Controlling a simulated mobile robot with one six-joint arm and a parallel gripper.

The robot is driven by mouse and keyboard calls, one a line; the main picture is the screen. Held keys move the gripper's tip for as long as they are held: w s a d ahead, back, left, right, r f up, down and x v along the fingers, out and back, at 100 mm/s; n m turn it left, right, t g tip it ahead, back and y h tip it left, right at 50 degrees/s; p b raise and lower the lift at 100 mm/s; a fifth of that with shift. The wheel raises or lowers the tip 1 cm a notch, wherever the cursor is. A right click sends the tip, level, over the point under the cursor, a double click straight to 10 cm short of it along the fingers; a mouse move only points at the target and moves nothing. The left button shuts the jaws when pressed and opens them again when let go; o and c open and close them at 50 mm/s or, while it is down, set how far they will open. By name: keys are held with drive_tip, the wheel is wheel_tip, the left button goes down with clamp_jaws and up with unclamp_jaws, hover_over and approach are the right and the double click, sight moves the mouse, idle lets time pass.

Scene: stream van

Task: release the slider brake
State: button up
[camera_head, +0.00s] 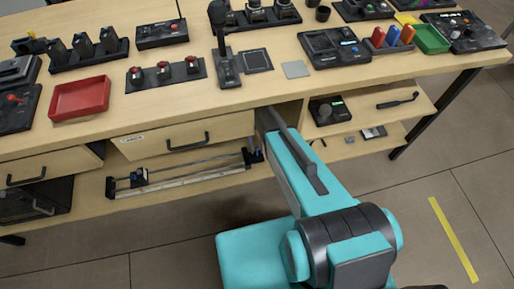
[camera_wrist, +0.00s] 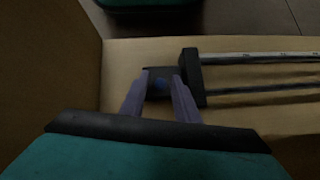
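The slider (camera_head: 190,172) lies on the low shelf in the head view, with two long rails between black end blocks. In the head view my gripper is hidden.
The tabletop (camera_head: 290,90) above the shelf holds several control panels and a red tray (camera_head: 80,98). A closed drawer (camera_head: 187,136) hangs above the slider. A wooden panel (camera_wrist: 50,60) stands close on the left in the wrist view. Floor (camera_head: 420,190) is free at right.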

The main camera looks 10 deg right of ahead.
drive_tip(key=b+v, duration=0.2)
drive_tip(key=v, duration=0.5)
drive_tip(key=shift+b, duration=0.3)
drive_tip(key=shift+r, duration=0.1)
idle(0.3)
drive_tip(key=s+r+n+t+h+p, duration=0.1)
drive_tip(key=s+r+n+t+p, duration=0.1)
drive_tip(key=s, duration=3.6)
drive_tip(key=shift+a+r+t+p, duration=0.4)
drive_tip(key=shift+r+p, duration=0.3)
drive_tip(key=shift+p, duration=0.25)
